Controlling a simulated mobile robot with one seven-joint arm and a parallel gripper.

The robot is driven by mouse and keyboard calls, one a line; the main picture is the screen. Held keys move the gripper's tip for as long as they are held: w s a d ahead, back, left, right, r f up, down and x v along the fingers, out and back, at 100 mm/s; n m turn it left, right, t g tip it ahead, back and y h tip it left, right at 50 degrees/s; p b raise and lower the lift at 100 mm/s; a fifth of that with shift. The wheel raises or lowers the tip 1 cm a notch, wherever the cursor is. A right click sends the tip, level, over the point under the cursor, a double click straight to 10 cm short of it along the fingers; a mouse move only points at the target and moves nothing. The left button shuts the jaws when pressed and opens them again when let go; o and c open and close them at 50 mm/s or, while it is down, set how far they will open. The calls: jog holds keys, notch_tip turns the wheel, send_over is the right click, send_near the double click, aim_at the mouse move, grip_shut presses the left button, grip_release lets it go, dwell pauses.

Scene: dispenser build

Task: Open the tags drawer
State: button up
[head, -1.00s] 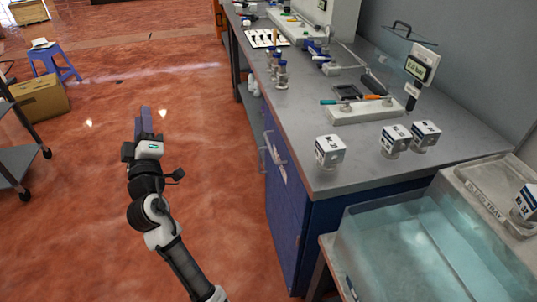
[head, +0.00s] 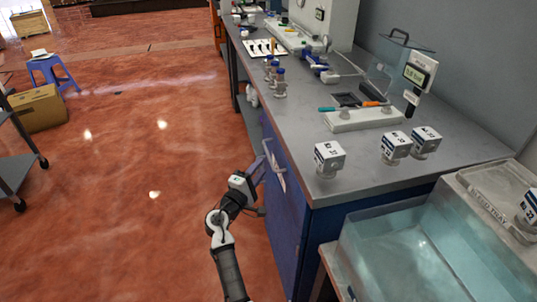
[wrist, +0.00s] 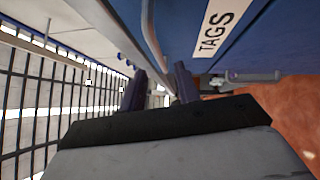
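The tags drawer is a blue front (wrist: 245,32) with a white label reading TAGS (wrist: 215,28) in the wrist view. In the head view, the blue front (head: 283,212) is on the bench's left side, under the worktop. Its grey bar handle (wrist: 149,28) runs down toward the gap between my fingers; it also shows in the head view (head: 270,151). My gripper (head: 258,167) is beside the handle, and its two dark fingers stand apart in the wrist view (wrist: 160,82). I cannot tell whether the bar is between the fingertips. The drawer looks closed.
The grey worktop (head: 300,135) holds white labelled cubes, blue-capped bottles and a tool rack. A clear water tank (head: 415,245) stands at the bench's near end. The red floor (head: 130,190) left of the bench is open; a cart (head: 15,160) stands at far left.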

aim_at(268, 155)
jog(key=p+x, duration=0.1)
jog(key=x, duration=0.5)
jog(key=shift+w+d, duration=0.15)
jog(key=shift+w, duration=0.2)
grip_shut()
